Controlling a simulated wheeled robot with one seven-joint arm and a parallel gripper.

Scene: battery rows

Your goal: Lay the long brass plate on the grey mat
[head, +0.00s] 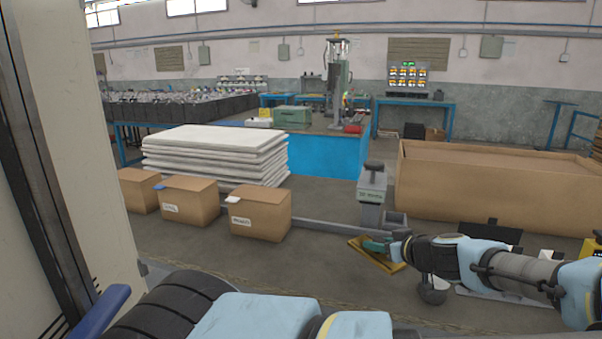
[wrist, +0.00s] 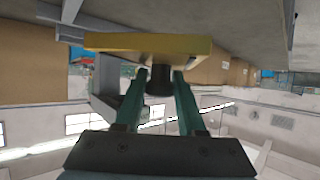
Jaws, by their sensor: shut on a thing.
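The long brass plate (head: 386,264) shows in the head view just left of my arm's end, tilted across the picture above the floor. In the wrist view the same brass plate (wrist: 150,44) spans the top, with a black knob (wrist: 159,82) on it. My gripper (wrist: 158,76) has its two green fingers on either side of this knob, shut on it. In the head view my gripper (head: 377,247) partly covers the plate. A pale grey flat sheet (head: 490,293) lies below my forearm, partly hidden; I cannot tell whether it is the mat.
A grey pedestal scale (head: 372,185) stands just behind the plate. Several cardboard boxes (head: 261,214) stand to the left, before a stack of white sheets (head: 215,150). A large brown crate (head: 500,188) is behind my arm. A dark panel (head: 490,231) lies near it.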

